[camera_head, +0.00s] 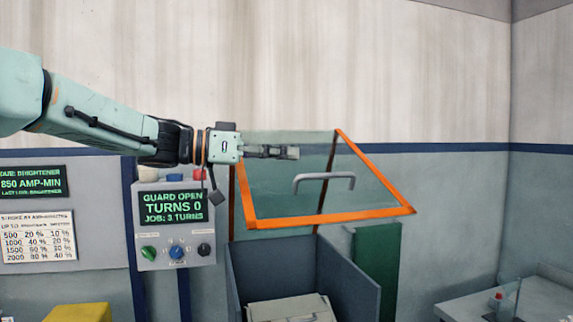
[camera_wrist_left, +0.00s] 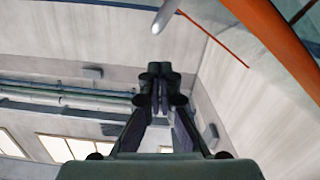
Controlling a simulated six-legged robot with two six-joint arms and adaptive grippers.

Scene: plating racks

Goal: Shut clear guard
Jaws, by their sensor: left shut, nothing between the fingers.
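The clear guard (camera_head: 270,190) is a see-through panel with an orange frame, raised and tilted open above a grey bin in the head view. A grey bar handle (camera_head: 324,180) is fixed to it. Its orange frame (camera_wrist_left: 270,35) crosses the upper right of the left wrist view. My left gripper (camera_head: 290,153) reaches in from the left and is shut and empty. In the head view it overlaps the upper part of the guard, up and left of the handle. I cannot tell whether it touches the guard. My right gripper is not in view.
A control box (camera_head: 176,224) left of the guard reads "GUARD OPEN, TURNS 0". The grey bin (camera_head: 347,280) under the guard holds a pale object (camera_head: 290,309). A green panel (camera_head: 377,262) stands right of it. A grey table (camera_head: 540,300) is at lower right.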

